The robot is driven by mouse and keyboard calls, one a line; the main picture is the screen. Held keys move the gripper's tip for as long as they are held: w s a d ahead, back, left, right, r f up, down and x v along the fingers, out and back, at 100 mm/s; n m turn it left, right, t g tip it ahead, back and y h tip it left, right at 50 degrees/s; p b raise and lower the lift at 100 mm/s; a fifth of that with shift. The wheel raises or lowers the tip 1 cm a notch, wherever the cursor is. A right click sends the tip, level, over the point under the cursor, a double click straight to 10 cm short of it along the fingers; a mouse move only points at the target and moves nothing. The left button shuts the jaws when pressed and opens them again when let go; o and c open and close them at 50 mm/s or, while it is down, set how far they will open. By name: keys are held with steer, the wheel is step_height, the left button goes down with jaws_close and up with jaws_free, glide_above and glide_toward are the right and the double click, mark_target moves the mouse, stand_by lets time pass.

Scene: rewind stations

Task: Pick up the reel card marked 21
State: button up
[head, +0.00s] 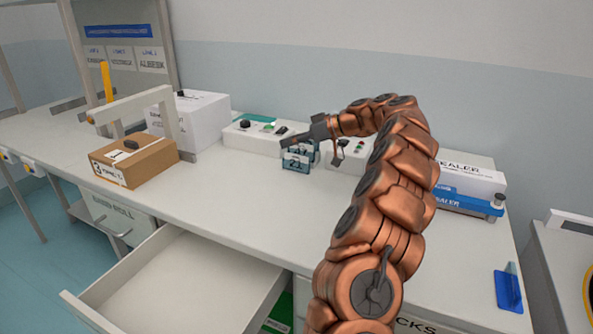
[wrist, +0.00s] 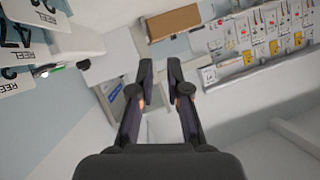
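Reel cards stand in a small blue rack (head: 296,160) on the bench in the head view, partly behind my gripper. Their numbers are too small to read surely there. In the wrist view several white reel cards show at the upper left: one reads 47 (wrist: 14,38), and another, with a digit 2 (wrist: 12,75), is cut by the edge. I cannot tell which card is 21. My gripper (head: 311,150) is above and in front of the rack. In the wrist view its fingers (wrist: 160,70) are apart with nothing between them.
White control boxes (head: 252,136) stand near the rack. A blue sealer (head: 468,203) is at right. A drawer (head: 185,285) hangs open at the bench front. The bench middle is clear.

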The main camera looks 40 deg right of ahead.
steer(key=d+f, duration=0.1)
steer(key=d, duration=0.2)
steer(key=s+d+f+t+h+b, duration=0.1)
steer(key=d+f, duration=0.1)
steer(key=d, duration=0.2)
steer(key=d+f+t+h, duration=0.1)
steer(key=d+f, duration=0.1)
steer(key=d, duration=0.2)
steer(key=shift+s+d+b, duration=0.2)
steer(key=shift+s+b, duration=0.1)
steer(key=shift+f+x, duration=0.1)
steer(key=shift+x, duration=1.75)
steer(key=shift+f+x, duration=0.15)
steer(key=shift+x, duration=1.65)
steer(key=shift+s, duration=0.2)
steer(key=shift+c, duration=0.3)
jaws_close()
